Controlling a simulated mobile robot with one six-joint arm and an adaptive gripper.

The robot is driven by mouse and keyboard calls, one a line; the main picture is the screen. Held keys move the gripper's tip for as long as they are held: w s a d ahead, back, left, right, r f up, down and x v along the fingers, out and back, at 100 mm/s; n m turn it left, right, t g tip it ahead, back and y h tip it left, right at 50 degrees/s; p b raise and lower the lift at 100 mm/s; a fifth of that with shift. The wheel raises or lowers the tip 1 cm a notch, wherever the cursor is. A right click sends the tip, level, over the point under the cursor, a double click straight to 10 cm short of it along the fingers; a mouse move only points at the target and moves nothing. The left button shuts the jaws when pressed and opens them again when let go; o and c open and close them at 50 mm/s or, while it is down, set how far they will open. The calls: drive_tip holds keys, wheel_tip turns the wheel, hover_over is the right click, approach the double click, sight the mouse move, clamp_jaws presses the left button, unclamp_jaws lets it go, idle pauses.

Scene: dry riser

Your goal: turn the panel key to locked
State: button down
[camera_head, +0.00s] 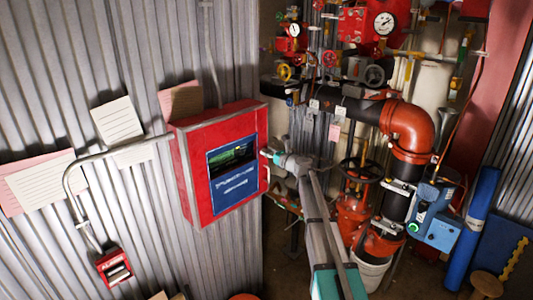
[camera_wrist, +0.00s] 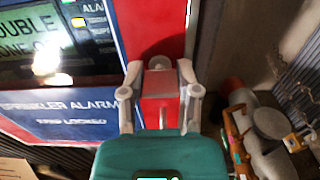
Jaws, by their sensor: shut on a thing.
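The red alarm panel (camera_head: 218,120) hangs on the corrugated wall, with a lit screen and a blue label. In the wrist view its red face (camera_wrist: 150,20) fills the upper middle, and the blue label (camera_wrist: 50,115) reads "SPRINKLER ALARM" with a smaller line ending in "LOCKED". My gripper (camera_head: 268,154) is at the panel's right edge. The key's turn angle cannot be made out.
A grey conduit (camera_head: 110,152) runs from the panel to a small red alarm box (camera_head: 115,267). Papers (camera_head: 118,120) hang on the wall. To the right stand orange and black pipes (camera_head: 412,130), a valve wheel (camera_head: 361,170), a blue device (camera_head: 433,215) and a white bucket (camera_head: 371,272).

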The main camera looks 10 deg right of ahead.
drive_tip(key=shift+s+n, duration=0.15)
drive_tip(key=shift+n, duration=0.35)
drive_tip(key=n, duration=0.5)
drive_tip(key=shift+a, duration=0.1)
idle(1.1)
drive_tip(key=shift+c, duration=1.6)
unclamp_jaws()
